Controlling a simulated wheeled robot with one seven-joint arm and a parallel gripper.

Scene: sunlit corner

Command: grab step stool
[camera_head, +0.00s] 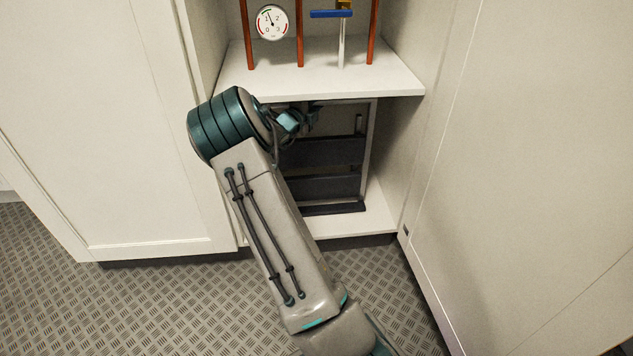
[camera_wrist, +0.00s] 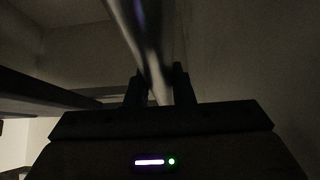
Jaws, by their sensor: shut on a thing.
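The step stool (camera_head: 325,187) has dark treads and a light frame. It stands in the lower compartment of the open cupboard, under the white shelf. My arm hides its left part in the head view. My gripper (camera_head: 300,118) reaches in at the stool's top, just below the shelf edge; its fingertips are hard to make out there. In the wrist view my gripper (camera_wrist: 161,88) has its two dark fingers on either side of a pale metal bar of the step stool (camera_wrist: 146,40), shut on it. That view is very dark.
The white shelf (camera_head: 320,78) lies close above my gripper. Copper pipes (camera_head: 299,35), a round gauge (camera_head: 272,22) and a blue-handled valve (camera_head: 331,14) are above it. White cupboard doors (camera_head: 530,150) stand on both sides. The patterned floor (camera_head: 170,300) in front is clear.

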